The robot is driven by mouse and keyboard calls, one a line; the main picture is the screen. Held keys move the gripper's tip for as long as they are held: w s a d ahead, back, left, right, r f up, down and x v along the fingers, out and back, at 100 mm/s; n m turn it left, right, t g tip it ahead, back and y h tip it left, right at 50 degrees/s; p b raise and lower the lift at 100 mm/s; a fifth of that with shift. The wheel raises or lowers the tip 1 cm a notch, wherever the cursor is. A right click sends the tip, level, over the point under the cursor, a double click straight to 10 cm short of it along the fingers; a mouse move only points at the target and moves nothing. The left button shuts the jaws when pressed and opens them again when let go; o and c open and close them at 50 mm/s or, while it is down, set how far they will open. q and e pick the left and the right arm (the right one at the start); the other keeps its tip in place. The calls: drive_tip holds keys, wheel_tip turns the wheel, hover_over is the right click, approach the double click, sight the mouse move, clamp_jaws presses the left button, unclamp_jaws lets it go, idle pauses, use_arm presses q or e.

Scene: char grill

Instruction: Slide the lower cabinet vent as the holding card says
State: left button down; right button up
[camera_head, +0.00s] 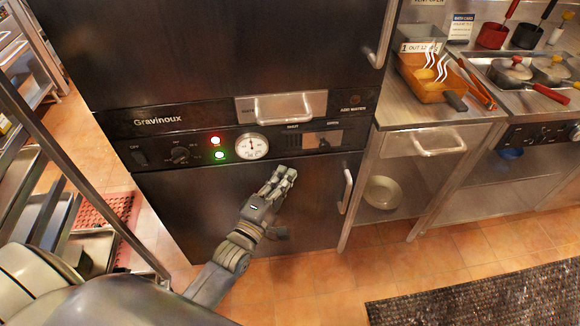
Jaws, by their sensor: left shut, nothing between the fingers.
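The dark Gravinoux cabinet (80,60) fills the left and middle of the camera_head view. Its control band carries a pale sliding vent plate (322,140) with small labels above it, too small to read surely. My left gripper (283,174) is in front of the lower door (200,200), just below and left of the vent plate. It is shut and empty, and I cannot tell whether it touches the cabinet. A blue and white card (462,26) stands on the counter at upper right; its text is too small to read. My right gripper is not in view.
The lower door handle (346,190) sticks out to the right. A rack with trays stands left. A dark mat (480,295) lies on the tiled floor.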

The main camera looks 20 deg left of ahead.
use_arm(q)
drive_tip(key=shift+s+a+f, duration=0.1)
drive_tip(key=shift+s+a, duration=0.05)
drive_tip(key=shift+s, duration=0.9)
drive_tip(key=shift+s+a+f, duration=0.1)
drive_tip(key=shift+s+a, duration=0.05)
drive_tip(key=shift+s, duration=0.85)
